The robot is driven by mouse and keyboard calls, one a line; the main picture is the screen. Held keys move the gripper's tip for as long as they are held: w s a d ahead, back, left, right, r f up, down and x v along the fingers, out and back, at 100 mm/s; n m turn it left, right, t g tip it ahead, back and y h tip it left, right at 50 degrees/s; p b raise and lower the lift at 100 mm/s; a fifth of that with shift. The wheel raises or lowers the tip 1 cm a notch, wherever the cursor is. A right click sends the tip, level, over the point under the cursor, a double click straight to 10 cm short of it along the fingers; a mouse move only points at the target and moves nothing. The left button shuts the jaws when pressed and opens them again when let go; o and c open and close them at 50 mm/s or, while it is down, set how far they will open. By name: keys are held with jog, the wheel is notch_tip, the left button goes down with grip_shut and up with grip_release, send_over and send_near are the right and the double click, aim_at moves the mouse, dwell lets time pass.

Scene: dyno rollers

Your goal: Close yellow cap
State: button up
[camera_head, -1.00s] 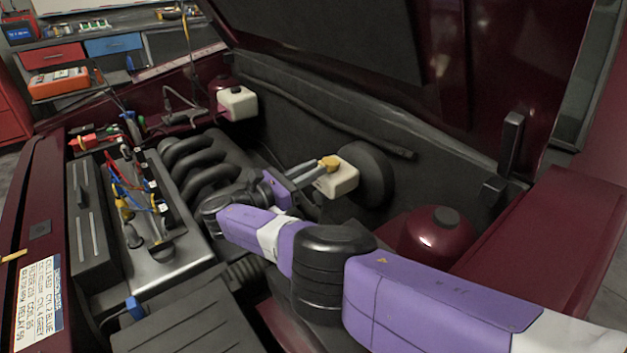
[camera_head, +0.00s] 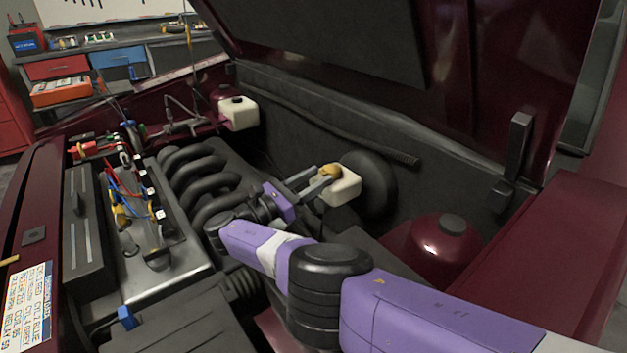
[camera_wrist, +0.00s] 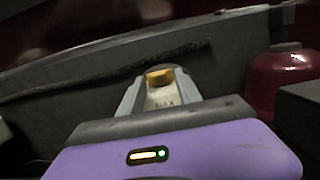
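The yellow cap (camera_head: 330,170) sits on top of a cream reservoir (camera_head: 345,189) at the far side of the engine bay. My gripper (camera_head: 322,177) reaches it from the left, with its two grey fingers apart and their tips at the cap. In the wrist view the cap (camera_wrist: 160,77) shows between the two fingertips of my gripper (camera_wrist: 161,76), with a little of the reservoir (camera_wrist: 161,98) below it. Whether the fingers press on the cap or stand just off its sides is not clear. The cap's underside is hidden.
A round black drum (camera_head: 378,185) stands right behind the reservoir. The ribbed dark engine pipes (camera_head: 205,180) lie to the left. A dark red dome with a black cap (camera_head: 430,243) is at the right. The raised hood (camera_head: 330,35) hangs above.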

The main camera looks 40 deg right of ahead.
jog(key=shift+a, duration=0.1)
jog(key=a+f+b, duration=0.1)
jog(key=a+b, duration=0.2)
jog(key=a, duration=0.4)
jog(key=shift+s+a+f, duration=0.15)
jog(key=shift+a, duration=0.1)
dwell(0.4)
